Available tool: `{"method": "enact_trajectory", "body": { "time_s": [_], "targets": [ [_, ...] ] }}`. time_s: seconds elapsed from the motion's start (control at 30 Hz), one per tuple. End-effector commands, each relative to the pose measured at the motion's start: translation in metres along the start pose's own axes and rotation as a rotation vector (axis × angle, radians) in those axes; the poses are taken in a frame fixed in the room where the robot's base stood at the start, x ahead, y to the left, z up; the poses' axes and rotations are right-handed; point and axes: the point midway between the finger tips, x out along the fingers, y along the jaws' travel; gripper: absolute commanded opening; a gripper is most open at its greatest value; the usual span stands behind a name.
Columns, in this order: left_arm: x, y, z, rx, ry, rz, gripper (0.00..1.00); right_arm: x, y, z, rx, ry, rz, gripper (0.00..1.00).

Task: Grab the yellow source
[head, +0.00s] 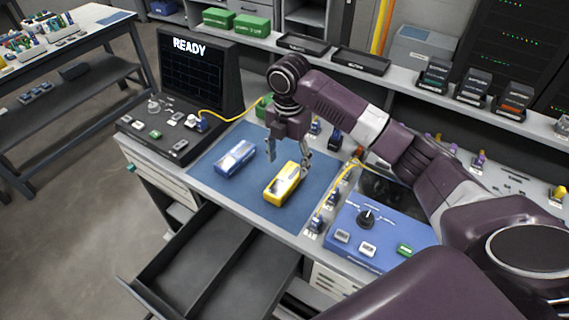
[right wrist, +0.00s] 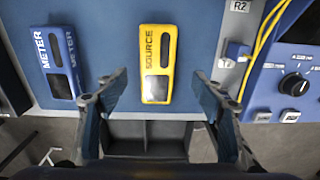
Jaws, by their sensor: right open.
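The yellow source (head: 283,183) lies on the blue mat (head: 228,192) in the head view. In the right wrist view the yellow source (right wrist: 157,62) lies face up, with the word SOURCE on it, centred ahead of the fingers. My right gripper (head: 289,163) hangs open over the mat, close to the source. In the right wrist view the fingers of my right gripper (right wrist: 160,95) are spread wide, with nothing held between them. I cannot tell whether a finger touches the source. My left gripper is not in view.
A blue meter (head: 236,158) lies left of the source and also shows in the right wrist view (right wrist: 58,62). A blue panel with a knob (head: 366,217) stands to the right. An open drawer (head: 215,262) juts out below the bench. A READY screen (head: 200,75) stands behind.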

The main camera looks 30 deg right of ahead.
Motion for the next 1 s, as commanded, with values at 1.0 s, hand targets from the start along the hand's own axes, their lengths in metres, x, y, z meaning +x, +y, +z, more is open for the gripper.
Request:
{"method": "enact_trajectory", "body": {
  "time_s": [1.0],
  "targets": [
    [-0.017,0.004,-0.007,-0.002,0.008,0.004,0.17,0.071,0.004,-0.002,-0.021,0.0,-0.002,0.59]
  ]
}}
